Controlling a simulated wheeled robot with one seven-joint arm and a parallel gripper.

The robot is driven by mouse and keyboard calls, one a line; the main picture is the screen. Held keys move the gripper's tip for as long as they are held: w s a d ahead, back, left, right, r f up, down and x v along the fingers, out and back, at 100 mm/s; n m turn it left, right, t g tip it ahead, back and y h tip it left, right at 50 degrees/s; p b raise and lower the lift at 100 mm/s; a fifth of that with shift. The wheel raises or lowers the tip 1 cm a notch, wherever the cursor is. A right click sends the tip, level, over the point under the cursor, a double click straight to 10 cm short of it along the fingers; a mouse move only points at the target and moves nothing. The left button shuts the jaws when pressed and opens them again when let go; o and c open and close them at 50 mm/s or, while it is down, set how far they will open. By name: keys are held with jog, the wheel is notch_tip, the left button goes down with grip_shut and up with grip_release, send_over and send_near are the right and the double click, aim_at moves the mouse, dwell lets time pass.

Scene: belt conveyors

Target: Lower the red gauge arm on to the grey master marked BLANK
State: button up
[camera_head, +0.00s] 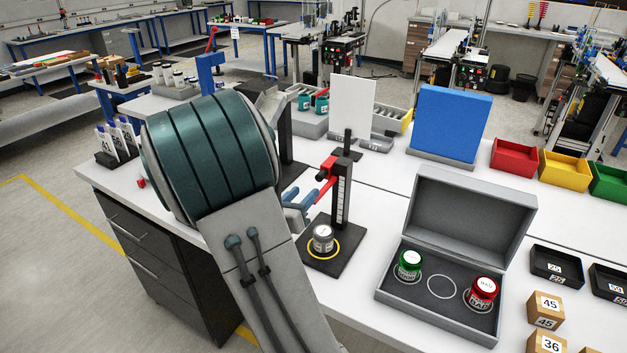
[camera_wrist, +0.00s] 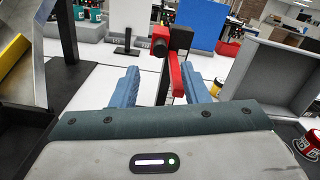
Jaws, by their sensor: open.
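The red gauge arm (camera_head: 327,174) sticks out from the black post (camera_head: 344,190) of the gauge stand, raised above the grey master (camera_head: 323,240). The master stands upright inside a yellow ring on the stand's black base (camera_head: 322,259); its label is too small to read. My gripper (camera_head: 299,208) is open, its blue fingers just left of the post and a little below the red arm. In the wrist view, the red arm (camera_wrist: 177,80) shows between the two fingers of my gripper (camera_wrist: 160,88), nearer the right finger. I cannot tell whether they touch.
An open grey case (camera_head: 455,318) to the right holds a green-topped master (camera_head: 410,264), a red-topped master (camera_head: 483,292) and an empty ring between them. A blue panel (camera_head: 448,122) and a white panel (camera_head: 352,105) stand behind. White table surface lies clear between stand and case.

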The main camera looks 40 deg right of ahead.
aim_at(318, 179)
jog(key=p+x, duration=0.1)
jog(key=x, duration=0.5)
jog(key=shift+f, duration=0.1)
grip_shut()
